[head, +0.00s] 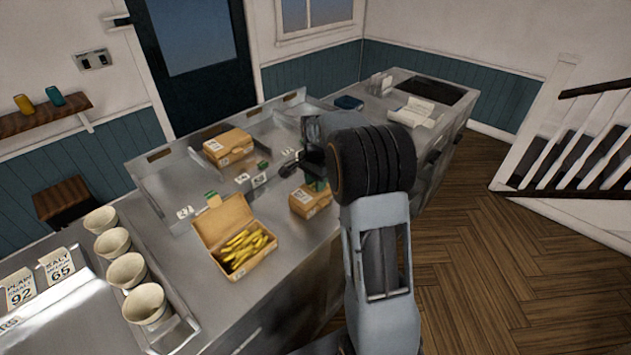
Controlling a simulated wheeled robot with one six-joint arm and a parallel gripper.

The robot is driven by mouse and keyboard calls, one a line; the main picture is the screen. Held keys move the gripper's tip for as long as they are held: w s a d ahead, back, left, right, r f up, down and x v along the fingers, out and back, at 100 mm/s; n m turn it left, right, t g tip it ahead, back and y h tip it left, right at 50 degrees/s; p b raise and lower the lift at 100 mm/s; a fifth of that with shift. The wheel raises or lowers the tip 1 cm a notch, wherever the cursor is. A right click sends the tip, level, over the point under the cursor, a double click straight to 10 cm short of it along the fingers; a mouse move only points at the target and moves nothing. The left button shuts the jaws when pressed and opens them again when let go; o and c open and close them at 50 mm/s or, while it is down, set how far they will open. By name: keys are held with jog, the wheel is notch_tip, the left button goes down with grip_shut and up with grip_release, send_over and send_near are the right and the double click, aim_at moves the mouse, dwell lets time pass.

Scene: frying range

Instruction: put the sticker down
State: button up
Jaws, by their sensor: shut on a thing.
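My gripper (290,165) is over the middle of the steel counter (185,245), beside a closed cardboard box. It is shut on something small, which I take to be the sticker. The sticker cannot be made out clearly between the dark fingers. Small white printed cards (260,180) lie or stand just left of the fingertips; I cannot tell whether one touches them. The closed box (310,200) sits just below the gripper in the picture, partly hidden by my arm.
An open box (208,233) of yellow fries stands at the front. Another closed box (229,147) is farther back. Small green items (212,198) are near the boxes. Several paper cups (147,303) line the left. Bare steel lies between the boxes.

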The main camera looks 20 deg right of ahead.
jog(key=shift+s+f, duration=0.15)
jog(key=shift+f, duration=0.25)
jog(key=o, duration=0.7)
jog(key=shift+f, duration=0.1)
jog(key=shift+c, duration=0.2)
jog(key=shift+o, duration=1.2)
jog(key=shift+r, duration=0.35)
notch_tip(320, 180, up, 11)
jog(key=s+a+r+n+t, duration=0.1)
jog(key=s+a+r+n, duration=0.15)
jog(key=s, duration=0.25)
jog(key=s+a+r+n+t, duration=0.1)
jog(key=s+a+n, duration=0.3)
jog(key=s, duration=0.1)
jog(key=s+a+f+n+t, duration=0.1)
jog(key=s+a+f+n, duration=0.1)
jog(key=s, duration=0.4)
jog(key=s+a+f+n+t, duration=0.1)
jog(key=s+a+f+n, duration=0.1)
jog(key=s+n, duration=0.3)
jog(key=shift+s+a+f, duration=0.15)
jog(key=shift+s+f, duration=0.55)
jog(key=shift+f, duration=0.05)
